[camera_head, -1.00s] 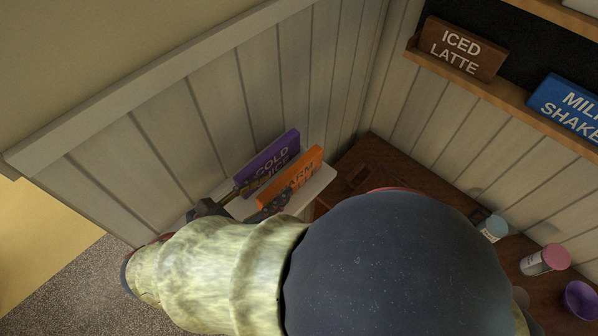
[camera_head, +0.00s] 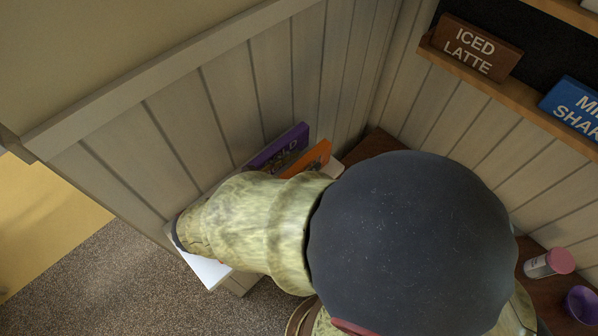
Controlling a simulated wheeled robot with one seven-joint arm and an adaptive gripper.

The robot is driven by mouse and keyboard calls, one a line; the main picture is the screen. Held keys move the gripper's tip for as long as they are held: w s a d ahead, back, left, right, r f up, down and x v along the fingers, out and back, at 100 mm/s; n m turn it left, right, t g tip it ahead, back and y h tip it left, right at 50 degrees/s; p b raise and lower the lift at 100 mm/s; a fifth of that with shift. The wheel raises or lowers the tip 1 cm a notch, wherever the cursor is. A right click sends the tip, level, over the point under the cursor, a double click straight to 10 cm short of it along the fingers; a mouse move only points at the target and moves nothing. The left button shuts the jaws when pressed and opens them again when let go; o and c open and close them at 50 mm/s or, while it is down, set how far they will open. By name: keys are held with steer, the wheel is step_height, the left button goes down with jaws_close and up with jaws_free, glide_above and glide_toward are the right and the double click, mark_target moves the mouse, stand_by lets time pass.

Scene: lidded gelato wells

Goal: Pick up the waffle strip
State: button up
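I cannot make out a waffle strip in this view. My large arm, with a mottled yellow-green link and a dark rounded joint, fills the centre and hides much of the scene. My gripper does not show; it is out of sight behind the arm. A purple sign (camera_head: 285,144) and an orange sign (camera_head: 313,158) stand by the panelled wall, just behind the arm and partly covered by it. A white surface (camera_head: 207,271) shows below the arm's left end.
A brown counter (camera_head: 366,148) runs behind and right of my arm. It holds a pink-lidded jar (camera_head: 549,263) and a purple cup (camera_head: 581,303). Iced latte (camera_head: 477,47) and blue milkshake (camera_head: 577,108) signs sit on a wall ledge. Speckled floor lies open at lower left.

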steer(key=shift+c, duration=1.3)
jaws_close()
steer(key=shift+r, duration=0.1)
